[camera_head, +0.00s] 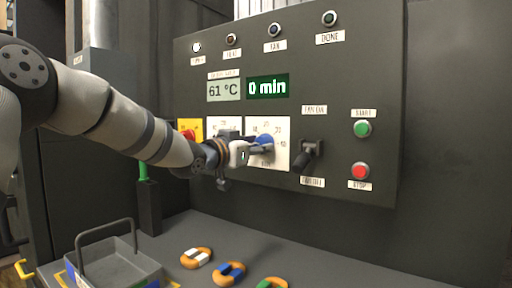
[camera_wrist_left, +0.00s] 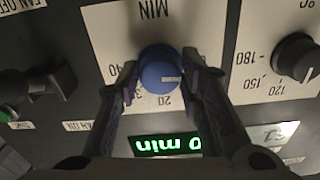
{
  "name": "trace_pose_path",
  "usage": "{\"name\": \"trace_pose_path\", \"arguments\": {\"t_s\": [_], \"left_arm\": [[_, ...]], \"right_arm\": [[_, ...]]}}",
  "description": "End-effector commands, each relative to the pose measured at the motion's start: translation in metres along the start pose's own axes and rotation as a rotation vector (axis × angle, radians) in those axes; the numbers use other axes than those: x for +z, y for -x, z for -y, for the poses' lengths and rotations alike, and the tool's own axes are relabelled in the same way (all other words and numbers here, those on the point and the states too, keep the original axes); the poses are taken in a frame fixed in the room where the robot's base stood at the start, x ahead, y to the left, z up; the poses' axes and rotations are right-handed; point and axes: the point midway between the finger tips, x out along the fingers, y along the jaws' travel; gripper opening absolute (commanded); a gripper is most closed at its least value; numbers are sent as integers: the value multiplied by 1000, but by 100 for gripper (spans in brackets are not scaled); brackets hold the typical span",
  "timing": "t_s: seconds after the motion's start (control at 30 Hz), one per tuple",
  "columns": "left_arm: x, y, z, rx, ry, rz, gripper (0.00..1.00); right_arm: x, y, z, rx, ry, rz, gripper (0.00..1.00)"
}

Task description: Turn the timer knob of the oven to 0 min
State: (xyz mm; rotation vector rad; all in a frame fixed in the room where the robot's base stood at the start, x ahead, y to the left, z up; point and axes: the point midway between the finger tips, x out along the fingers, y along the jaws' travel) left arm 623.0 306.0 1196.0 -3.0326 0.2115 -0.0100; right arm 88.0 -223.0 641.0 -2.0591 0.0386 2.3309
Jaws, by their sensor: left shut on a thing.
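The blue timer knob (camera_head: 264,141) sits on a white dial plate marked MIN, on the dark oven control panel (camera_head: 300,110). The green display (camera_head: 268,87) above it reads "0 min". My left gripper (camera_head: 259,149) is at the knob, its fingers closed on it. In the left wrist view, which is upside down, the fingers (camera_wrist_left: 160,82) hold the blue knob (camera_wrist_left: 160,70) from both sides. A white line on the knob points to the right of that picture. Part of the dial scale is hidden by the fingers. My right gripper is not in view.
A temperature display (camera_head: 223,90) reads 61 °C. A black fan switch (camera_head: 308,156), a green button (camera_head: 362,129) and a red button (camera_head: 360,171) are to the right.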

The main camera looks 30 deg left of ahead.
Motion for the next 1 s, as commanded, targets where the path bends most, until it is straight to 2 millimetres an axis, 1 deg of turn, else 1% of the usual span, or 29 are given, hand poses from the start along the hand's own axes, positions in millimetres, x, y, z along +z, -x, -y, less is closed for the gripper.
{"name": "trace_pose_path", "arguments": {"t_s": [0.1,0.33,0.83,0.87,0.9,0.93,1.0], "left_arm": [[-2,0,0,0,50,-4,6],[-2,0,0,0,106,-5,6],[-2,0,0,-1,120,-5,6],[-2,0,0,-1,120,-5,41],[-2,0,0,-1,119,-5,50],[-2,0,0,-1,119,-4,54],[-2,0,0,-1,119,-4,54]], "right_arm": [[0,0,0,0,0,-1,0],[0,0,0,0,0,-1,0],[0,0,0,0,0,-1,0],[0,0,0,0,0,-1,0],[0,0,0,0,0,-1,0],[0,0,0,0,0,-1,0],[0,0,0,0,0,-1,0]]}}
